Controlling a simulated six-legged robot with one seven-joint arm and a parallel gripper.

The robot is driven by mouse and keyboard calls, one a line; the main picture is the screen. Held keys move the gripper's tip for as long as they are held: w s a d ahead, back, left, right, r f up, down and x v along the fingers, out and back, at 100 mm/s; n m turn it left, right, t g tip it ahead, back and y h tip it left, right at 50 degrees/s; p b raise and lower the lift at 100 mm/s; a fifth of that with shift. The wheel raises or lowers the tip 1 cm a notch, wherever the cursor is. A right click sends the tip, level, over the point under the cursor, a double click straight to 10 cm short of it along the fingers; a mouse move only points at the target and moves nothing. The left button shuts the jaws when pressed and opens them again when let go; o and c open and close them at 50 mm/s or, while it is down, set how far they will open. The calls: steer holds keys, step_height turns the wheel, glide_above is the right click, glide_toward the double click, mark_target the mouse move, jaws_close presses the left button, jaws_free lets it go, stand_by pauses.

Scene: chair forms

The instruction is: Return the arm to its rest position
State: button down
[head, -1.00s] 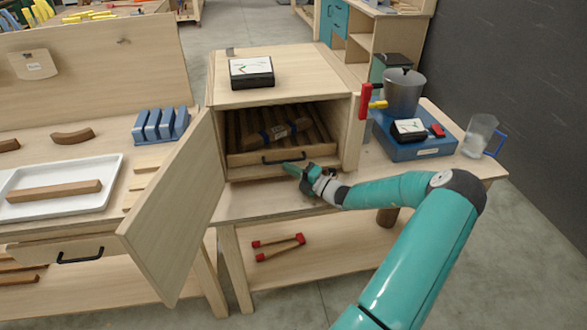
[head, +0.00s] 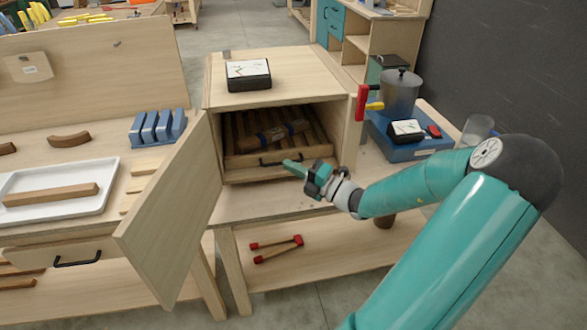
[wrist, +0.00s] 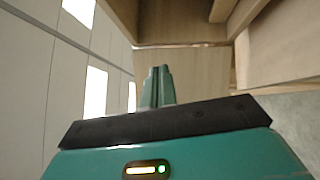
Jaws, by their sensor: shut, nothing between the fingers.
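My gripper (head: 294,168) is shut and empty in the head view, in front of the wooden cabinet (head: 240,95). Its tip is close to the black handle (head: 287,158) of the slatted drawer inside; I cannot tell if they touch. My teal arm reaches in from the lower right, bent at a dark elbow. In the wrist view the closed fingers (wrist: 157,86) point at a pale wooden surface (wrist: 185,70).
The cabinet door (head: 170,215) stands open to the left. A wooden piece (head: 262,135) lies in the drawer. A black box (head: 248,75) sits on top. A blue base (head: 405,145) with a grey pot (head: 400,95) stands at right. Red-tipped sticks (head: 277,248) lie on the lower shelf.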

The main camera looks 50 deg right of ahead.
steer(key=shift+s+a+r, duration=0.15)
steer(key=shift+s+a, duration=0.15)
steer(key=shift+s, duration=0.05)
steer(key=a+f+n+g+y, duration=0.1)
steer(key=a+n+g+y, duration=0.1)
steer(key=a+n+g, duration=0.75)
steer(key=a+f+n+g+y, duration=0.25)
steer(key=a+n+g, duration=0.25)
steer(key=a+n, duration=0.95)
steer(key=s+a+r+n+h, duration=0.4)
steer(key=s+r+n, duration=0.1)
steer(key=n, duration=0.8)
steer(key=s+a+r+n+h, duration=0.4)
steer(key=s+r+n, duration=0.2)
steer(key=n, duration=0.7)
step_height(320, 180, up, 3)
steer(key=shift+a+f+t, duration=0.2)
steer(key=shift+t, duration=0.25)
